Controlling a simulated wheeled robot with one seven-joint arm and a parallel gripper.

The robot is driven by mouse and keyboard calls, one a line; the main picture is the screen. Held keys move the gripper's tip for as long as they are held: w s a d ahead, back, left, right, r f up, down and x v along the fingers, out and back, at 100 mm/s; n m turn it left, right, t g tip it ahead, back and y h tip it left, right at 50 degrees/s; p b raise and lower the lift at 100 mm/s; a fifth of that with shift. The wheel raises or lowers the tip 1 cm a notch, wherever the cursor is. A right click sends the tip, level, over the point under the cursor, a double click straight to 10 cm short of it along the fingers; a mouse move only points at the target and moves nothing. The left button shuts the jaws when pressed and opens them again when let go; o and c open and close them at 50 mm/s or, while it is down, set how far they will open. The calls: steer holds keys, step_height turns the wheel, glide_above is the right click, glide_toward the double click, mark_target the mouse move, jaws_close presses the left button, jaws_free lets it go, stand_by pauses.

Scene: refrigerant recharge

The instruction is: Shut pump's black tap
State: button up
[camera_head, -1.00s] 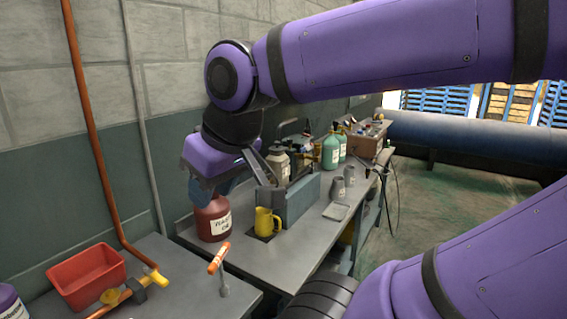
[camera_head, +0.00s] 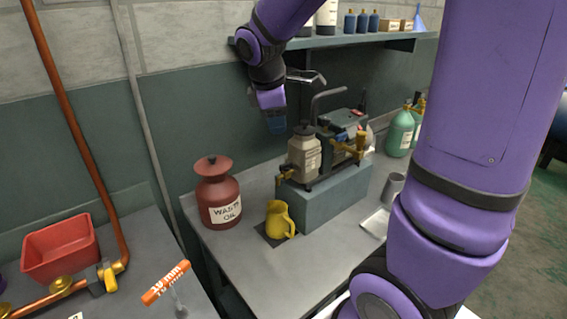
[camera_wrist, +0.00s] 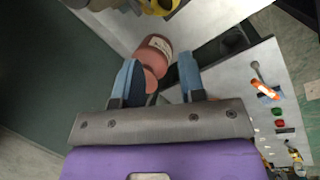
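The pump (camera_head: 340,138), dark with a beige canister and brass fittings, stands on a grey block. A brass tap (camera_head: 287,175) sticks out at its lower left, above the yellow jug (camera_head: 278,222). I cannot make out a black handle clearly. My gripper (camera_head: 275,126) hangs in the air left of the pump's canister, fingers down, seemingly apart from it. In the wrist view my gripper (camera_wrist: 157,82) has its two blue fingers spread with nothing between them. The red waste oil can (camera_wrist: 155,45) shows beyond the fingers. The tap is not clear in that view.
The waste oil can (camera_head: 217,193) stands left of the jug. A shelf (camera_head: 390,42) with bottles runs above the pump. Green cylinders (camera_head: 402,130) stand to the right. A red bin (camera_head: 60,250) and an orange-tagged wrench (camera_head: 168,283) lie on the left bench.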

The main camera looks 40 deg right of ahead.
mark_target(285, 164)
steer(key=w+d+f+n+g+h, duration=0.1)
steer(key=w+d+f+n+g, duration=0.15)
steer(key=w+f+n, duration=0.4)
steer(key=shift+m+t+h, duration=0.3)
steer(key=shift+m+t, duration=0.15)
steer(key=shift+m, duration=0.1)
steer(key=x, duration=1.2)
steer(key=shift+w+f, duration=0.15)
steer(key=shift+w, duration=0.25)
jaws_close()
